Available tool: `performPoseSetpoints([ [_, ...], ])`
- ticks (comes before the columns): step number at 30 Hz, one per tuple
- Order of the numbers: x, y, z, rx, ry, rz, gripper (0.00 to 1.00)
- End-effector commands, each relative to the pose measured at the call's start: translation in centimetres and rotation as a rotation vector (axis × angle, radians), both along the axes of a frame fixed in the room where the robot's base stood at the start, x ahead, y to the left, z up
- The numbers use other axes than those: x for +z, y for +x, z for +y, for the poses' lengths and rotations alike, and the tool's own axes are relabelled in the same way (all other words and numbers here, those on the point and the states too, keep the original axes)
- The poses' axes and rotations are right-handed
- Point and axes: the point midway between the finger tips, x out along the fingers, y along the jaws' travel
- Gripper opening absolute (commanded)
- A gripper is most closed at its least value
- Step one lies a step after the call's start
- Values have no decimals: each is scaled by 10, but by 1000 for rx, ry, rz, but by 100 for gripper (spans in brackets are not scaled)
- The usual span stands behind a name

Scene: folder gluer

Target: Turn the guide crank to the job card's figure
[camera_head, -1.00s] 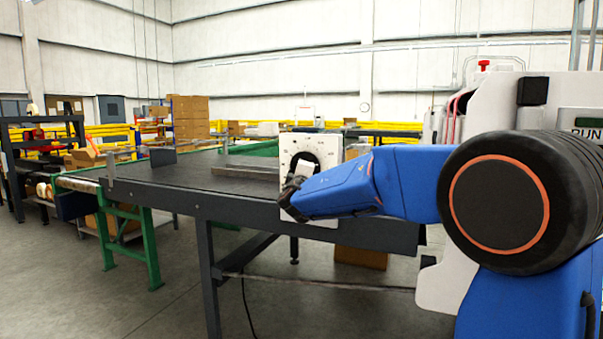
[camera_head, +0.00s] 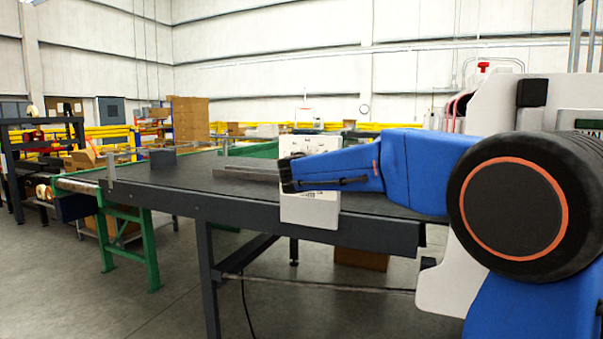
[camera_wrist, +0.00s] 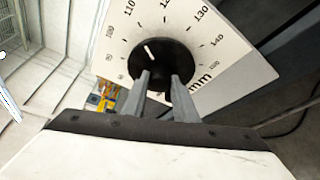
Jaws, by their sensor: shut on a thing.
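The dial plate (camera_wrist: 235,62) is white, with figures from about 100 to 140 and "mm" showing tilted in the wrist view. Its round black knob, the guide crank (camera_wrist: 178,50), has a white pointer mark aimed roughly at 110. My gripper (camera_wrist: 164,82) is shut on the crank, with one grey finger either side of its lower part. The exact contact is dark and hard to see. In the head view my gripper (camera_head: 288,174) covers the middle of the white dial box (camera_head: 310,212), so the crank is hidden there. I cannot make out a readable job card.
The dial box is on the near side of a long dark conveyor table (camera_head: 225,205) with a green-legged section (camera_head: 150,245) at left. Grey bars (camera_head: 245,173) lie on the table top. A white machine panel (camera_head: 445,290) stands at right. The floor in front is clear.

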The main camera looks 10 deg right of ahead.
Motion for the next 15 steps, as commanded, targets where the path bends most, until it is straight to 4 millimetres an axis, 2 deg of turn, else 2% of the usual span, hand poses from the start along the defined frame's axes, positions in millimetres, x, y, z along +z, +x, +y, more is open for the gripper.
performPoseSetpoints([
  [15,1,2,2,0,-296,216,4],
])
